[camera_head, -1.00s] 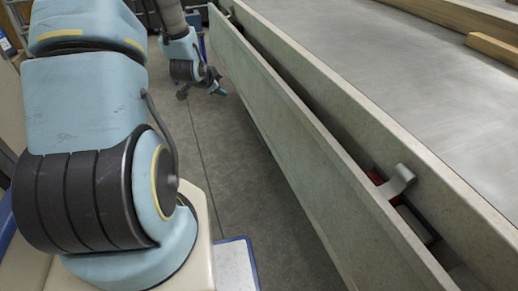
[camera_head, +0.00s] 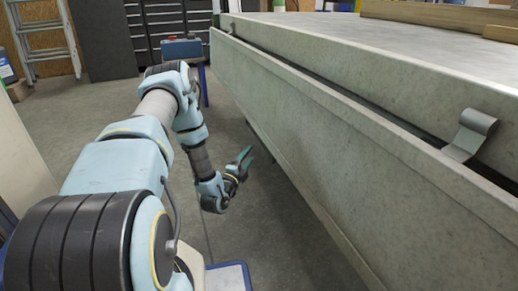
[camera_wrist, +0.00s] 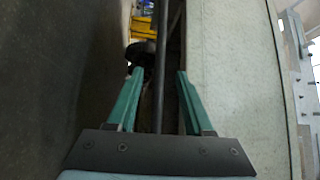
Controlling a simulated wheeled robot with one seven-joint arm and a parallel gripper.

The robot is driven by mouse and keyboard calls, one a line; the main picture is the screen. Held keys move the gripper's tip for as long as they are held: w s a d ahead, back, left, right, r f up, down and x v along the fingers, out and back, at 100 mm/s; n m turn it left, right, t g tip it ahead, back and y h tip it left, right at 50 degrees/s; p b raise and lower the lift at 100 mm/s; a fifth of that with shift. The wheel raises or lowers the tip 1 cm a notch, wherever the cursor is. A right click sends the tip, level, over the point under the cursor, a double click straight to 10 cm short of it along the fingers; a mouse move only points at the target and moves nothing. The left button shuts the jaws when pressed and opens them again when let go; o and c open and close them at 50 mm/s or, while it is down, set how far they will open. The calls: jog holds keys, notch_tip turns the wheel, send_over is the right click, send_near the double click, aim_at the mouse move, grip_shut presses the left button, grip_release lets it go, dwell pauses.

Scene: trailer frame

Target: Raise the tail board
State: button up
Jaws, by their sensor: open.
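The tail board (camera_head: 330,135) is a long, pale speckled grey panel running along the side of the trailer bed (camera_head: 380,60). A narrow dark gap lies between its upper edge and the bed. It also fills the right of the wrist view (camera_wrist: 232,90). A curved metal catch (camera_head: 471,134) sits at the gap near the right end. My gripper (camera_head: 246,157) is left of the board's outer face, low and apart from it in the head view. Its green fingers are spread in the wrist view (camera_wrist: 160,72), with a dark rod (camera_wrist: 161,60) showing between them. Whether they touch the board's edge cannot be told.
Wooden planks (camera_head: 435,13) lie on the bed. A blue toolbox (camera_head: 181,49) stands at the back before dark drawer cabinets (camera_head: 165,18). A ladder (camera_head: 45,40) leans at the far left. Open grey floor (camera_head: 95,115) lies left of my arm.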

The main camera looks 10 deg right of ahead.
aim_at(259, 142)
jog(key=b+x, duration=0.3)
jog(key=x, duration=0.6)
jog(key=shift+w+d+r, duration=0.1)
jog(key=shift+w+d, duration=0.1)
grip_shut()
dwell(1.1)
